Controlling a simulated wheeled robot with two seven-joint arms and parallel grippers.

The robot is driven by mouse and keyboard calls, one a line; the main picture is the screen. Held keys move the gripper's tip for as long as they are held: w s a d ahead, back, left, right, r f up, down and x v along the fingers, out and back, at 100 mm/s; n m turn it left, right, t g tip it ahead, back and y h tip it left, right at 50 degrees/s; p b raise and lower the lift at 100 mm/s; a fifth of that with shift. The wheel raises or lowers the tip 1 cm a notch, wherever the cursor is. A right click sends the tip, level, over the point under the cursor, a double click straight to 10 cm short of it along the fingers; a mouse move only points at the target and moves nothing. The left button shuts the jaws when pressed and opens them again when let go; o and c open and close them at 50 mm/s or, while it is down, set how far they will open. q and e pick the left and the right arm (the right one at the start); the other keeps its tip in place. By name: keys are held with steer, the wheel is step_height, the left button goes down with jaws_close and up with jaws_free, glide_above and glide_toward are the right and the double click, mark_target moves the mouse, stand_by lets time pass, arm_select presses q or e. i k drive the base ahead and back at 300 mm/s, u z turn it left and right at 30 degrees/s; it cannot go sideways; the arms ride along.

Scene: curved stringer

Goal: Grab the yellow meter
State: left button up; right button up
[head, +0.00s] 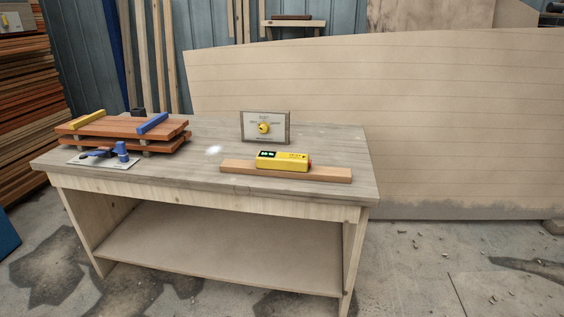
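The yellow meter (283,160) is a small box with a dark display on its left part and a red end on its right. It rests on a flat brown wooden strip (330,174) near the front right edge of the workbench (215,172). Nothing covers it from this side. Neither of my grippers shows in the head view.
Behind the meter stands a grey panel with a yellow knob (264,127). Stacked reddish boards (125,128) with yellow and blue bars fill the bench's left side, with a blue-handled clamp (121,150) in front. The bench middle is mostly clear. A large plank panel (450,130) stands behind.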

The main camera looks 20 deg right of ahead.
mark_target(266, 160)
steer(key=z, duration=1.3)
steer(key=i, duration=1.3)
steer(key=u, duration=0.4)
